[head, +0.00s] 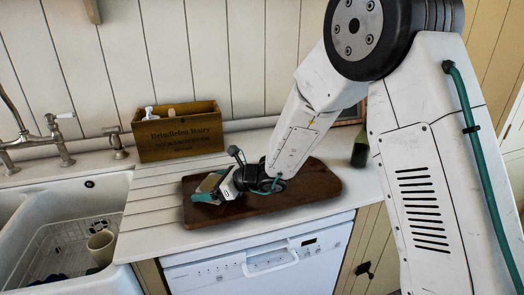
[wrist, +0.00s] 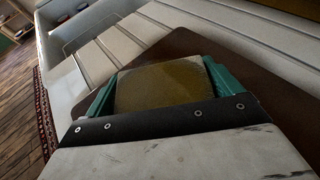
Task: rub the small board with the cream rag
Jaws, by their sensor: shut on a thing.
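The small board (head: 313,184) is a dark brown wooden board lying flat on the white counter. Its dark surface also shows in the wrist view (wrist: 190,47). My gripper (head: 206,189) is over the board's left end, low and close to its surface. Its teal fingers are shut on the cream rag (head: 210,181), which looks like a flat pad. In the wrist view the rag (wrist: 160,86) looks olive-yellow in shade and sits between the two fingers. I cannot tell whether the rag touches the board, as its underside is hidden.
A lettered wooden box (head: 178,134) holding bottles stands behind the board against the panelled wall. A dark green bottle (head: 360,152) stands at the right, partly behind my arm. A white sink (head: 75,225) with a rack and cup (head: 101,246) is left. A dishwasher (head: 262,260) is below.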

